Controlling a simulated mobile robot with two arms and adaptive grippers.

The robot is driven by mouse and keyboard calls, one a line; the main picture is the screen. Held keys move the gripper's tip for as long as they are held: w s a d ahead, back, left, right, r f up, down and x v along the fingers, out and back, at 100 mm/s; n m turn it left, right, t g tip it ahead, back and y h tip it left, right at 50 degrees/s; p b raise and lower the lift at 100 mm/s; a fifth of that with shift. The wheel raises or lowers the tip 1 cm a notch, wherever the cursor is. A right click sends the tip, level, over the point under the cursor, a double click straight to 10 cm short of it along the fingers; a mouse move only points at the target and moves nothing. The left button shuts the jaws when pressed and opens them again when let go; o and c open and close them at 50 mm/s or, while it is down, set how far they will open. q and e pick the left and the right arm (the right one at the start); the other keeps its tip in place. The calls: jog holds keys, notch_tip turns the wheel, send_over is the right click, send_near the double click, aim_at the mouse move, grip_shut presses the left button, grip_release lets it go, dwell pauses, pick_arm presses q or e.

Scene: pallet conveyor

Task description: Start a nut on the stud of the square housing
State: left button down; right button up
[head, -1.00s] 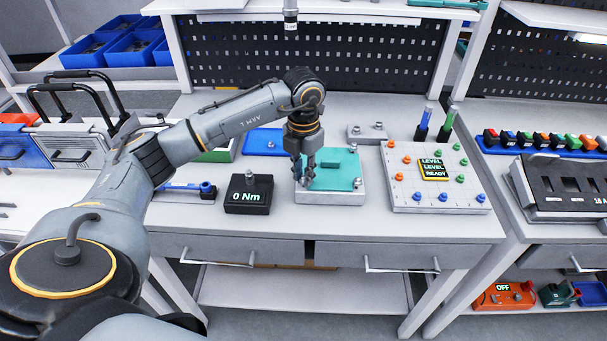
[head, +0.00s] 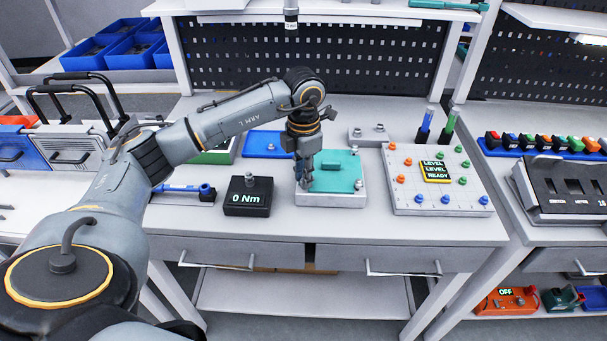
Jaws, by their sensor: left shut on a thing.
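The square housing (head: 338,176), a pale block with a teal top, lies on the workbench in the middle of the head view. A small stud or bolt shows at its right side (head: 359,184). My left gripper (head: 304,184) points down over the housing's left edge. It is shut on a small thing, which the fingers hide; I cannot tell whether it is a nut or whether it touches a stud. A grey plate with small metal studs or nuts (head: 369,134) lies behind the housing. My right gripper is not in view.
A black box reading "0 Nm" (head: 248,196) stands left of the housing. A blue wrench-like tool (head: 185,190) lies further left. A pegged board with a "LEVEL" display (head: 408,201) is on the right. A blue tray (head: 262,144) lies behind the gripper.

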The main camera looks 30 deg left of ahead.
pick_arm(q)
jog(key=shift+f+m+b, duration=0.1)
jog(key=shift+m+b, duration=0.2)
jog(key=shift+m, duration=0.4)
jog(key=c, duration=1.7)
grip_release()
jog(key=shift+m, duration=0.4)
jog(key=o, duration=1)
jog(key=shift+r+p, duration=1.65)
jog(key=shift+r, duration=1)
jog(key=shift+f, duration=0.1)
